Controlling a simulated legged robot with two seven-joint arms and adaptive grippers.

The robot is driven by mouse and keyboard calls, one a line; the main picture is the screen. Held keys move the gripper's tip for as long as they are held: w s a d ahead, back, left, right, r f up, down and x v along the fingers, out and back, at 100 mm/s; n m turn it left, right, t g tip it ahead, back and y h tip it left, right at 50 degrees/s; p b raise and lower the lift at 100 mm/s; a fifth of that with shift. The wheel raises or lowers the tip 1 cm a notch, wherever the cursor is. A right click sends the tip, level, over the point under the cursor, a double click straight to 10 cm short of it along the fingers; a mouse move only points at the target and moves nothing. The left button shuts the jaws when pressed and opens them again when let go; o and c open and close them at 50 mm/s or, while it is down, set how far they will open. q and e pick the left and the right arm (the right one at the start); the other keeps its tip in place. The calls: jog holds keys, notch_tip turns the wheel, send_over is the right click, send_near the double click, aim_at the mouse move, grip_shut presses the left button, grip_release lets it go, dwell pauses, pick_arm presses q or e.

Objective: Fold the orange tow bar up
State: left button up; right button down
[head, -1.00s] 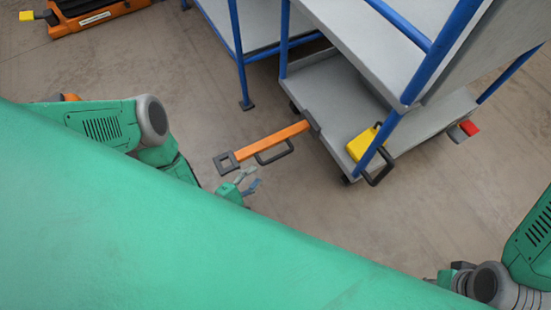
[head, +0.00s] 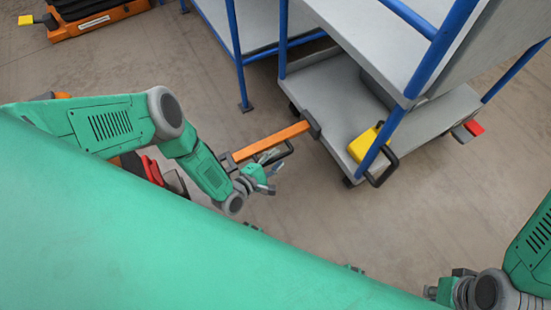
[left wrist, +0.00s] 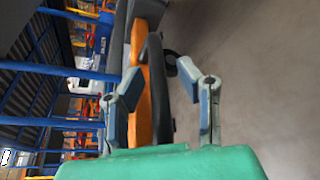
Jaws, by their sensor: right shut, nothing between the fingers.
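The orange tow bar (head: 270,141) sticks out low from the cart's lower deck (head: 340,85) towards the left. A dark handle loop (head: 286,150) is on its side. The bar's far-left end is partly hidden by my left arm. My left gripper (head: 275,168) is beside the bar, near the loop. In the left wrist view, its fingers (left wrist: 163,88) are open, with the orange bar (left wrist: 140,75) and black loop (left wrist: 155,85) seen between them; contact cannot be told. My right gripper (head: 355,268) is shut and empty, mostly hidden behind my green body.
A yellow block (head: 363,144) with a dark handle is at the cart's blue post (head: 395,118). A second blue-legged cart (head: 240,60) stands behind. A red and dark thing (head: 155,170) is partly hidden beside my left arm. Floor right of my gripper is clear.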

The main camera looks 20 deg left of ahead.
pick_arm(q)
jog(key=shift+a, duration=0.1)
grip_shut()
jog(key=shift+a, duration=0.1)
jog(key=shift+r+g+p, duration=0.5)
jog(key=shift+r+p, duration=0.3)
jog(key=shift+p, duration=0.25)
jog(key=r+g+p, duration=0.1)
jog(key=p, duration=0.1)
jog(key=r+g+y+p, duration=0.1)
jog(key=r+p, duration=0.1)
jog(key=w+d+r+m+g+y+p, duration=0.1)
jog(key=r+p, duration=0.1)
jog(key=shift+r, duration=0.2)
jog(key=shift+w+d+r+m+g+y+p, duration=0.15)
jog(key=shift+w+r+g+y+p, duration=0.15)
jog(key=shift+r+g+p, duration=0.15)
jog(key=shift+w+d+r+m+g+y+p, duration=0.15)
jog(key=shift+w+r+g+y+p, duration=0.15)
jog(key=shift+r+p, duration=0.2)
jog(key=shift+d+r+g, duration=0.1)
jog(key=shift+g, duration=0.15)
jog(key=shift+w, duration=0.1)
